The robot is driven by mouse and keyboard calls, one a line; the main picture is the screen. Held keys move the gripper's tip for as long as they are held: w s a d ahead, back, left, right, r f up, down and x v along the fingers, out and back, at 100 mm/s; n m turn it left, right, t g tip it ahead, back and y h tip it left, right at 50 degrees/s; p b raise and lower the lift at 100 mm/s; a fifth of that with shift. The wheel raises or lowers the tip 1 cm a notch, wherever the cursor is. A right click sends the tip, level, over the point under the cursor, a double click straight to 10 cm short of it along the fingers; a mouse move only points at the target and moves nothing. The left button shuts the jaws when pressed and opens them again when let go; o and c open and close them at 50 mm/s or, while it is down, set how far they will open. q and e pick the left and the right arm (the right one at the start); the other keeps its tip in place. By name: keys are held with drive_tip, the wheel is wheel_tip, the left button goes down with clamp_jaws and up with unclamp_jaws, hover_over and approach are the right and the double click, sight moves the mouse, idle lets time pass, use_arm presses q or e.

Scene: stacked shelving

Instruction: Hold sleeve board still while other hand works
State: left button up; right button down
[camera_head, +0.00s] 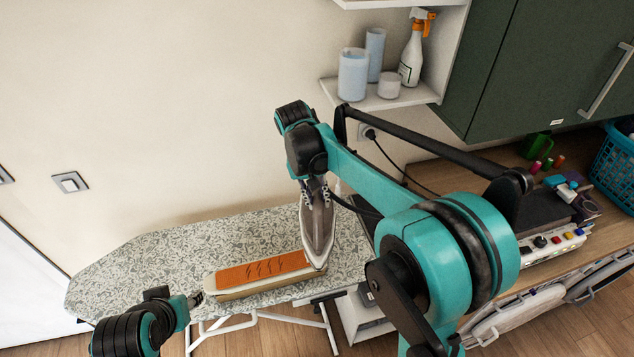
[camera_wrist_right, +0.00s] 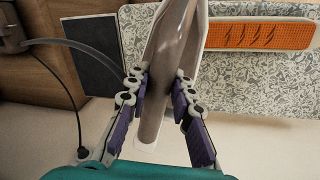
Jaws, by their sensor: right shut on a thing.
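The sleeve board, a long block with an orange slotted top and pale sides (camera_head: 262,273), lies on the patterned ironing board (camera_head: 165,262). Its orange top also shows in the right wrist view (camera_wrist_right: 262,36). My right gripper (camera_head: 317,190) is shut on a grey iron with a pale rim (camera_head: 317,228). In the right wrist view the fingers (camera_wrist_right: 158,90) press both sides of the iron (camera_wrist_right: 172,50). The iron's lower end overlaps the sleeve board's right end; contact is unclear. My left gripper (camera_head: 197,299) is beside the sleeve board's left end, its jaws too small to read.
A wall shelf (camera_head: 385,101) with pale canisters and a spray bottle (camera_head: 412,52) is above. A wooden counter at right holds thread spools, a control panel (camera_head: 552,244) and a blue basket (camera_head: 616,165). The ironing board's left part is clear.

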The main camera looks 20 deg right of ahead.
drive_tip(key=a+r+n+t, duration=0.1)
drive_tip(key=a+r+n, duration=0.1)
drive_tip(key=a, duration=0.6)
drive_tip(key=a+r+n, duration=0.2)
drive_tip(key=a+n, duration=0.1)
drive_tip(key=a, duration=0.5)
drive_tip(key=shift+s+a+f, duration=0.15)
drive_tip(key=shift+a+f, duration=0.05)
drive_tip(key=shift+f, duration=0.65)
drive_tip(key=shift+s+a+f, duration=0.1)
drive_tip(key=shift+a+f, duration=0.15)
drive_tip(key=shift+f, duration=0.6)
drive_tip(key=shift+s+a+f, duration=0.15)
drive_tip(key=shift+a+f, duration=0.05)
drive_tip(key=shift+f, duration=0.65)
